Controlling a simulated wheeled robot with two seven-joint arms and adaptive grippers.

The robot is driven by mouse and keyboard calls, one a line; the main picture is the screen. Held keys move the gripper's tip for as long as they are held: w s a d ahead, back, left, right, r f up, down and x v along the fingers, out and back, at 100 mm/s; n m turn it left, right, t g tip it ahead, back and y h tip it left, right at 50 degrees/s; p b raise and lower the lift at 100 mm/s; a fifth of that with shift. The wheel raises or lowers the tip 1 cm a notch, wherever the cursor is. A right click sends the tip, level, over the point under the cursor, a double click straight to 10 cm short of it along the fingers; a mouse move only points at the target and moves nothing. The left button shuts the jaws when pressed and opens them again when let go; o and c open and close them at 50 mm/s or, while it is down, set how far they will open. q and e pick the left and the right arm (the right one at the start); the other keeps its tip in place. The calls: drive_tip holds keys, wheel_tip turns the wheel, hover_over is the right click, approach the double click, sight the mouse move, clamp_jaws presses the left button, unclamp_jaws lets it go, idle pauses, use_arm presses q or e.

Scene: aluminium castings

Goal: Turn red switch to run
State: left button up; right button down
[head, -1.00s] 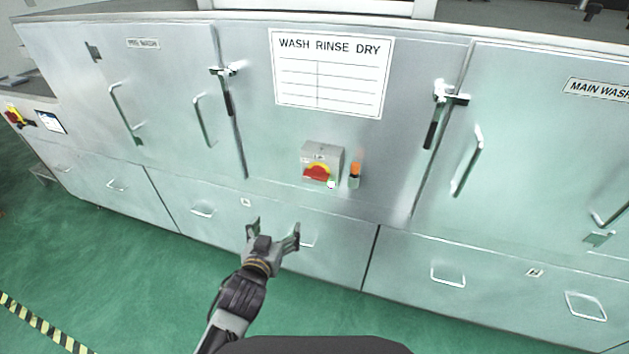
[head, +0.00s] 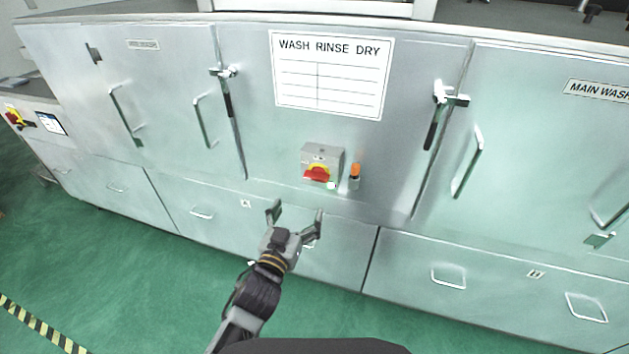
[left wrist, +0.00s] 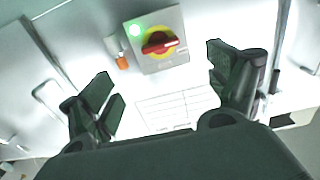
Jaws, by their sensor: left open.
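The red switch (head: 317,174) is a red rotary handle on a yellow disc, on a small grey box (head: 322,154) fixed to the machine front. The red switch also shows in the left wrist view (left wrist: 160,43), where its handle lies roughly crosswise and a green light (left wrist: 135,30) glows beside it. My left gripper (head: 297,213) is open and empty, below and slightly left of the switch in the head view, apart from it. In the left wrist view its spread fingers (left wrist: 165,85) frame the space below the switch. My right gripper is not in view.
An orange-topped fitting (head: 354,176) sticks out just right of the switch box. A WASH RINSE DRY sign (head: 331,74) is above it. Door handles (head: 468,160) and drawer handles (head: 448,278) protrude from the steel front. Green floor (head: 140,290) lies clear in front.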

use_arm(q)
approach(315, 180)
drive_tip(key=shift+p+x, duration=0.35)
drive_tip(key=shift+x, duration=4.45)
drive_tip(key=shift+w, duration=0.15)
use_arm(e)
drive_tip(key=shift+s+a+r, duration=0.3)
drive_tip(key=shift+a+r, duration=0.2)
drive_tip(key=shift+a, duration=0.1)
